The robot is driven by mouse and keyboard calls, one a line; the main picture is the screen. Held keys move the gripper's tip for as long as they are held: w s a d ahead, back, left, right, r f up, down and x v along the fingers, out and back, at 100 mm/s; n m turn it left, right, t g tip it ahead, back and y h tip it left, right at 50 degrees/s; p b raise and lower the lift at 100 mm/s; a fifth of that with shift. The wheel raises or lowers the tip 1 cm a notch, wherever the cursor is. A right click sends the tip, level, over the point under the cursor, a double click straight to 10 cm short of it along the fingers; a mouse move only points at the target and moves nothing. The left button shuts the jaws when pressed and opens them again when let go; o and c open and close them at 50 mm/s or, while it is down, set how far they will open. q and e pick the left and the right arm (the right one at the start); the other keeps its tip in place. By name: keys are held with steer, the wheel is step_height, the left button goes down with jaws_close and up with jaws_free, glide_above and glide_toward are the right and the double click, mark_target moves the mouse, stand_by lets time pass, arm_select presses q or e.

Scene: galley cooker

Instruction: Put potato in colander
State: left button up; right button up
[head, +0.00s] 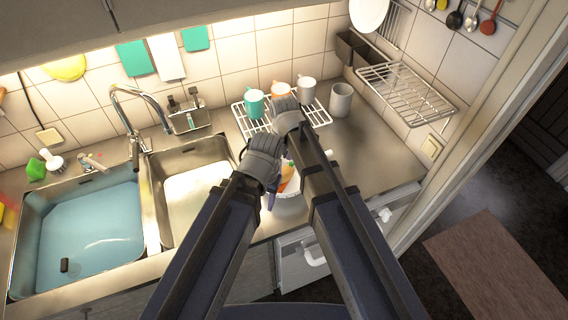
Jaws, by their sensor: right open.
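A white round vessel (289,205), probably the colander, stands on the counter to the right of the sinks, partly hidden by my arms. Something orange, like a carrot (291,184), shows in it. I cannot make out a potato; my arms and grippers cover much of this area. My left gripper (262,158) is at the left rim side of the vessel, with its fingertips mostly hidden. My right gripper (286,108) is farther back, over the front of the cup rack, open, with nothing visible in it.
The left sink (85,230) holds water. A faucet (127,115) rises behind. The counter at right is clear.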

mark_target(284, 168)
step_height(284, 168, up, 10)
steer(key=p, duration=0.8)
steer(key=shift+p, duration=0.4)
steer(key=shift+f, duration=0.15)
